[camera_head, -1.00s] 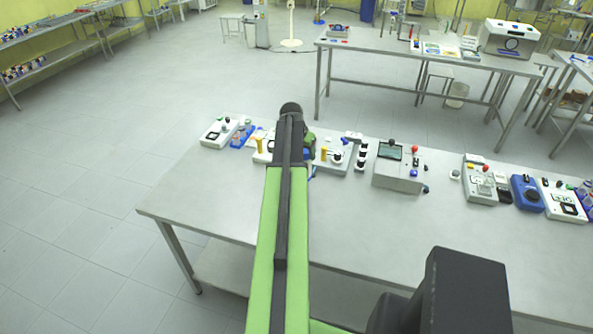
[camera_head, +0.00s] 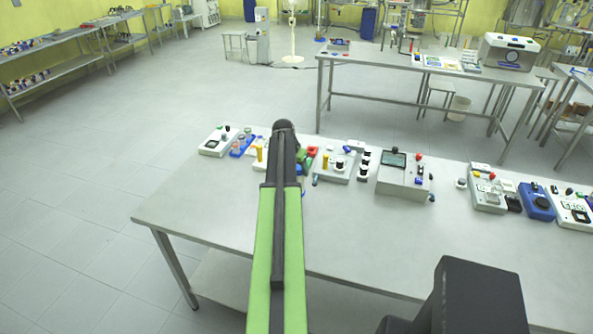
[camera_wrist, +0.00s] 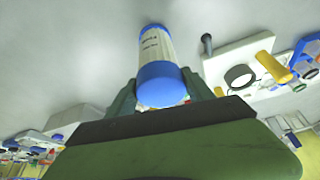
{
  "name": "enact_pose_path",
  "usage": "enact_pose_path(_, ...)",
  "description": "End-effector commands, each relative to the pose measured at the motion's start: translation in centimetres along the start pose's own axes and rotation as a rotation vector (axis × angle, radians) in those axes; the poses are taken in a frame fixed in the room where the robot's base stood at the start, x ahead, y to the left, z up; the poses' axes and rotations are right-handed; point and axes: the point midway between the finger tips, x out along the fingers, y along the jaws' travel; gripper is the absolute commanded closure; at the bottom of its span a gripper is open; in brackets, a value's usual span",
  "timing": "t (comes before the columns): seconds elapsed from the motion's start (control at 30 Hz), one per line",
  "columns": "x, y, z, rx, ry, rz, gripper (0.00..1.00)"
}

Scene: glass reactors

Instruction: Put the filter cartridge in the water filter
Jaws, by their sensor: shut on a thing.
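The filter cartridge (camera_wrist: 153,44), a white cylinder with blue ends and small dark print, is held between the dark green fingers of my gripper (camera_wrist: 163,88) in the wrist view. The gripper is shut on its near blue end. Beside it on the right is a white unit (camera_wrist: 215,70) with a dark-rimmed round part, a yellow cylinder and a grey post. This may be the water filter, but I cannot tell for sure. In the head view my arm mostly hides the gripper and the cartridge.
A row of devices stands along the table's (camera_head: 215,205) far edge. A box with a screen (camera_head: 403,178) and a blue unit (camera_head: 536,201) are to the right. A white unit (camera_head: 213,146) is at the left end. The near table surface is clear.

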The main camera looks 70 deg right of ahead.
Motion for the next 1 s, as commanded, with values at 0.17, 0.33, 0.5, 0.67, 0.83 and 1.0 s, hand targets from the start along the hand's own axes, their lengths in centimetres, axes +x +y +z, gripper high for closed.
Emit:
enact_pose_path(0.17,0.1,0.0,0.0,0.000,0.000,0.000,0.23)
enact_pose_path(0.33,0.1,0.0,0.0,0.000,0.000,0.000,0.18)
enact_pose_path(0.5,0.1,0.1,0.0,0.001,0.000,0.000,0.18)
enact_pose_path(0.67,-1.0,0.1,-0.2,0.001,0.000,0.000,0.18)
enact_pose_path(0.83,-4.1,0.1,-0.3,0.001,0.000,0.000,0.18)
enact_pose_path(1.0,-8.3,0.2,-0.5,0.000,0.000,0.001,0.18)
